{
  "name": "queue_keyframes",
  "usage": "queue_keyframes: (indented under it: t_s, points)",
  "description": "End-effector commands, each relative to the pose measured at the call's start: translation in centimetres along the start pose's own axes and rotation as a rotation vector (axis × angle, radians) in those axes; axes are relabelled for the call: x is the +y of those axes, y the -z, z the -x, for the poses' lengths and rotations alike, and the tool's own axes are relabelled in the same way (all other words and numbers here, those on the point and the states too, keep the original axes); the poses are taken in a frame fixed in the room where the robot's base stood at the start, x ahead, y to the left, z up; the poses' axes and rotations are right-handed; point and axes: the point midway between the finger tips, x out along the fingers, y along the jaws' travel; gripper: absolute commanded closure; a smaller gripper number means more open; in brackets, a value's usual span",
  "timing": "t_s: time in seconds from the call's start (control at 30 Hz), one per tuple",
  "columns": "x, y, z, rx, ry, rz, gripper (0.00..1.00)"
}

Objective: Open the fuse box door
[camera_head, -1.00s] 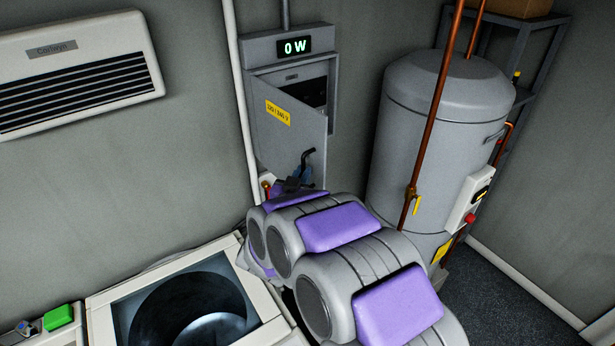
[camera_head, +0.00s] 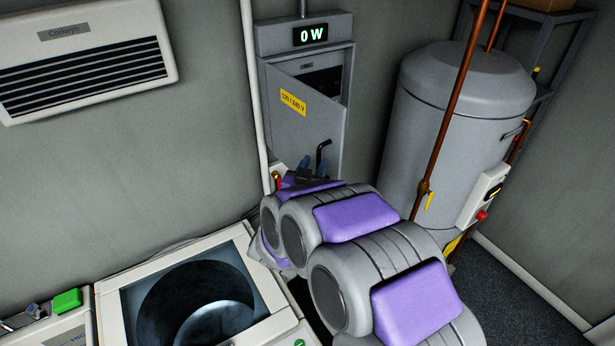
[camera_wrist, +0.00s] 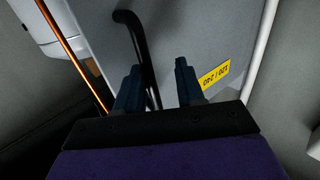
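The grey fuse box (camera_head: 350,75) is on the wall in the head view. Its door (camera_head: 312,125), with a yellow voltage label, stands ajar, and a dark interior shows above its slanted top edge. A black bent handle (camera_head: 322,155) sticks out from the lower door; it also shows in the wrist view (camera_wrist: 138,32). My gripper (camera_wrist: 158,78) is open at the handle. In the wrist view the handle's lower part runs between the two dark blue fingers, close to the left one. Whether they touch is unclear. My arm hides the door's bottom in the head view.
A grey water tank (camera_head: 455,130) with copper pipes (camera_head: 450,110) stands right of the fuse box. A top-opening washer (camera_head: 110,310) is at lower left. A wall heater (camera_head: 85,60) hangs at upper left. Dark floor (camera_head: 500,290) shows at lower right.

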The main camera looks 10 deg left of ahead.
Motion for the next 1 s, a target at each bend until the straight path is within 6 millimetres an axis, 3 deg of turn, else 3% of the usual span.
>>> queue_keyframes:
  t_s: [0.17,0.7,1.0]
  points:
    - [-0.1,-0.1,2.2,0.0,0.004,0.0,0.62]
    - [0.3,-0.2,13.5,-0.005,0.005,-0.005,0.62]
    - [0.2,-0.2,16.4,-0.003,0.001,-0.002,0.62]
